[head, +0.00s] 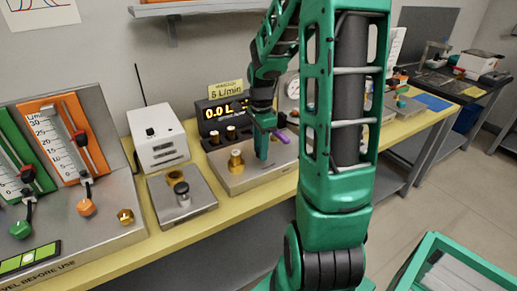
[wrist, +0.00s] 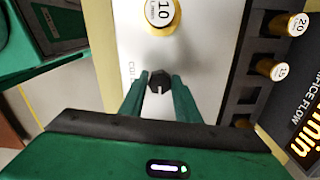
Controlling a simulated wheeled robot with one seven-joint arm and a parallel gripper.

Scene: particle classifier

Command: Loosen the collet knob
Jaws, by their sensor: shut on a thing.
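The collet knob (wrist: 160,81) is small and black with a pale pointer line. In the wrist view it sits on a light metal plate, beside partly hidden lettering. My gripper (wrist: 160,88) has one green finger on each side of the knob and is shut on it. In the head view my gripper (head: 263,152) reaches down onto the metal block (head: 231,183) on the bench. The knob is hidden there behind the fingers.
A brass piece marked 10 (wrist: 163,12) stands close to the knob; brass pieces marked 20 (wrist: 290,24) and 15 (wrist: 273,69) sit in a rack. A flow display (head: 222,112) stands behind the block. A purple item (head: 283,136) is right of my gripper.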

